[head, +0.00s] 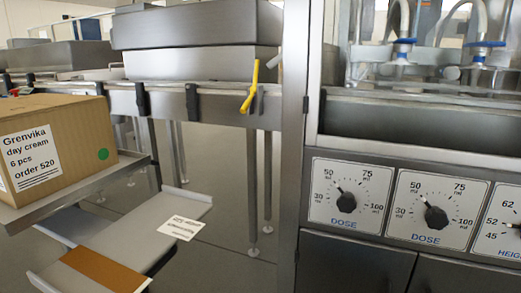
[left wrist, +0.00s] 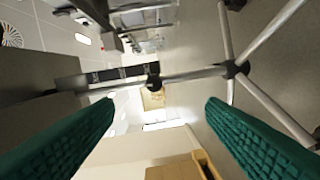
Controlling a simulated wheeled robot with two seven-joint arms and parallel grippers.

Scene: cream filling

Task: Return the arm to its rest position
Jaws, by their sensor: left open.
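My left gripper (left wrist: 160,100) shows in the left wrist view as two green ridged fingers, spread wide apart with nothing between them. Beyond the fingers are a tilted view of the room, floor and metal bars. Neither arm nor gripper is visible in the head view. My right gripper is not in view.
A cardboard box (head: 62,145) labelled Grenvika day cream stands on a metal shelf (head: 130,165) at the left. A steel machine with dose dials (head: 344,199) fills the right. A yellow handle (head: 250,88) hangs by the conveyor. Floor (head: 215,150) is open below the conveyor.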

